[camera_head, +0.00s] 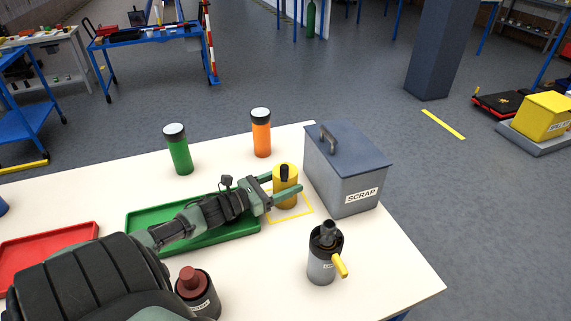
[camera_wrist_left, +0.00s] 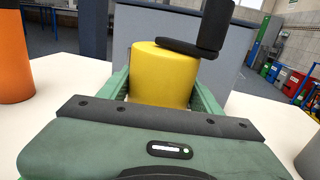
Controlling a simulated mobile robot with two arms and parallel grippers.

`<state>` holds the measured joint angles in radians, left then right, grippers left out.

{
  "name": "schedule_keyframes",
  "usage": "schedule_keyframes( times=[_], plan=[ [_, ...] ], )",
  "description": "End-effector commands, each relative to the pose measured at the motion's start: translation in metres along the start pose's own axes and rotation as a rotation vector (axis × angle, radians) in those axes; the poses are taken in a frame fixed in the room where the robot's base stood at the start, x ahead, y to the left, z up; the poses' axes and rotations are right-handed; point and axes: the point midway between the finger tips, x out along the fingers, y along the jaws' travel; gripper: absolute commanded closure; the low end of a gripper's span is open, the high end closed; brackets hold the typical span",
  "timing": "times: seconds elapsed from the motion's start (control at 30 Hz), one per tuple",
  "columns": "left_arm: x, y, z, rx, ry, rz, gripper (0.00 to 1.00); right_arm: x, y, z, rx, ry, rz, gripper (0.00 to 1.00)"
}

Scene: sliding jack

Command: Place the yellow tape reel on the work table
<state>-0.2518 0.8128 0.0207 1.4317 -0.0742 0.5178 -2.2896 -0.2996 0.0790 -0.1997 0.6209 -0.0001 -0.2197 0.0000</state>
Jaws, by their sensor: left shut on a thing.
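The yellow tape reel (camera_head: 286,198) is a yellow cylinder with a black piece on top. My left gripper (camera_head: 286,184) is shut on it, with one green finger on each side. The reel is upright over the yellow outlined square (camera_head: 309,211) on the white work table (camera_head: 390,262). I cannot tell for sure whether its base touches the table. In the left wrist view the reel (camera_wrist_left: 163,76) sits between the fingers, and its base is hidden by the gripper body. My right gripper is not in view.
A grey SCRAP box (camera_head: 345,175) stands close right of the reel. Green (camera_head: 179,150) and orange (camera_head: 261,133) bottles stand behind. A green tray (camera_head: 150,215) lies under my left arm, a red tray (camera_head: 30,255) farther left.

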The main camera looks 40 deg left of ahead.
Motion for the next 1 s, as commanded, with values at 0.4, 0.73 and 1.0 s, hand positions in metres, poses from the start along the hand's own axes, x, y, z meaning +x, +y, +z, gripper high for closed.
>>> schedule_keyframes(
  times=[0.4,0.73,1.0],
  plan=[
    [-0.001,0.000,-0.001,-0.001,0.003,0.000,0.14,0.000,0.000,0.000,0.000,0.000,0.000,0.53],
    [-0.033,0.000,0.002,-0.003,0.007,0.004,0.14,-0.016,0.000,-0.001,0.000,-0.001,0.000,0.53],
    [-0.090,0.000,0.001,-0.002,0.006,0.004,0.14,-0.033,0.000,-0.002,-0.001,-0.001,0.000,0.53]
  ],
)
